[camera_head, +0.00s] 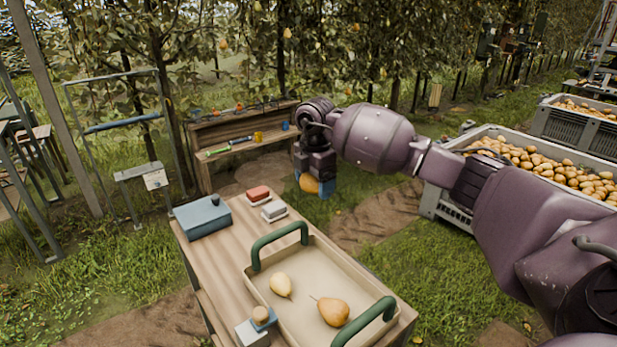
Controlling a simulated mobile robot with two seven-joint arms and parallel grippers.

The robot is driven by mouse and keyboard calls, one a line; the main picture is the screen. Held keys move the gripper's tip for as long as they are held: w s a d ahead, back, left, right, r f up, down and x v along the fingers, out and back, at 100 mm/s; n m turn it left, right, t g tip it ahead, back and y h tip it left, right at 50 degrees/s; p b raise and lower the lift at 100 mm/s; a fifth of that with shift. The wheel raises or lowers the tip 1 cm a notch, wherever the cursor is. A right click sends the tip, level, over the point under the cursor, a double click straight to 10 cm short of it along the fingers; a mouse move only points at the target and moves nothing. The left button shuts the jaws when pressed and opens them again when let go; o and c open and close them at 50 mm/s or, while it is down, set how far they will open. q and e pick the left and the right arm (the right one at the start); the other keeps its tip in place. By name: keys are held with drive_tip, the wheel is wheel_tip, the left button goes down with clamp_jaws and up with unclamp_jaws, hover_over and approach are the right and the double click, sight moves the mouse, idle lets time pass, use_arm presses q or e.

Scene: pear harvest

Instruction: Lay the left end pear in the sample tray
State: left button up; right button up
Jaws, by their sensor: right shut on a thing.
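My right gripper (313,187) hangs from the purple arm that comes in from the right. It points down and is shut on a yellow-orange pear (308,184), partly hidden by the fingers. The gripper and pear appear beyond the far edge of the wooden table, over the grass. The beige sample tray (322,268) with two green handles stands on the near part of the table. A pale yellow pear (280,284) lies in its left part, and a more orange pear (333,311) lies to its right. My left gripper is not in view.
On the table (231,262) are a blue-grey box (203,217), a red block (258,193), a grey block (274,210) and a small item with a round top (260,316). A wooden bench (226,155) stands behind. Pear-filled crates (440,205) stand at right.

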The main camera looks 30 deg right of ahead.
drive_tip(key=shift+s+f, duration=0.15)
drive_tip(key=shift+f, duration=0.4)
use_arm(q)
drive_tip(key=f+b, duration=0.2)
drive_tip(key=b, duration=0.1)
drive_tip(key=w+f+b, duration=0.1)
drive_tip(key=b, duration=0.1)
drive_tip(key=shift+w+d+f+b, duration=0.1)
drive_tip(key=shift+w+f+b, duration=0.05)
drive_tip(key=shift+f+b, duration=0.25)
use_arm(e)
wheel_tip(320, 180, down, 9)
drive_tip(key=shift+r, duration=0.15)
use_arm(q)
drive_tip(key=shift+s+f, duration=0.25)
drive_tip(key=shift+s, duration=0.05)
use_arm(e)
drive_tip(key=shift+f+b, duration=2.45)
drive_tip(key=shift+f, duration=4.1)
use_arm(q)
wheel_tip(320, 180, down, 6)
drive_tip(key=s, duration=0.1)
